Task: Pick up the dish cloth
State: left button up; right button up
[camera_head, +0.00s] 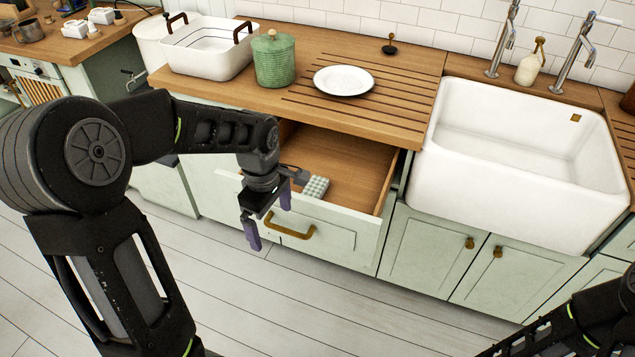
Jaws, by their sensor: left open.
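A small checked, pale green-and-white folded cloth (316,187), which looks like the dish cloth, lies in the open wooden drawer (358,168) under the countertop. Part of it may be hidden behind my left gripper. My left gripper (268,222) points down in front of the drawer, just left of the cloth. Its purple fingers are apart and nothing is between them. My right arm shows only as dark links at the bottom right, and its gripper is out of view.
The drawer front with its brass handle (290,228) stands out from the cabinet. Above are a white basin (205,52), a green canister (273,60) and a white plate (343,80). A white sink (520,150) is at right. The floor in front is clear.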

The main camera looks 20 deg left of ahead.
aim_at(318, 185)
jog(key=i, duration=0.9)
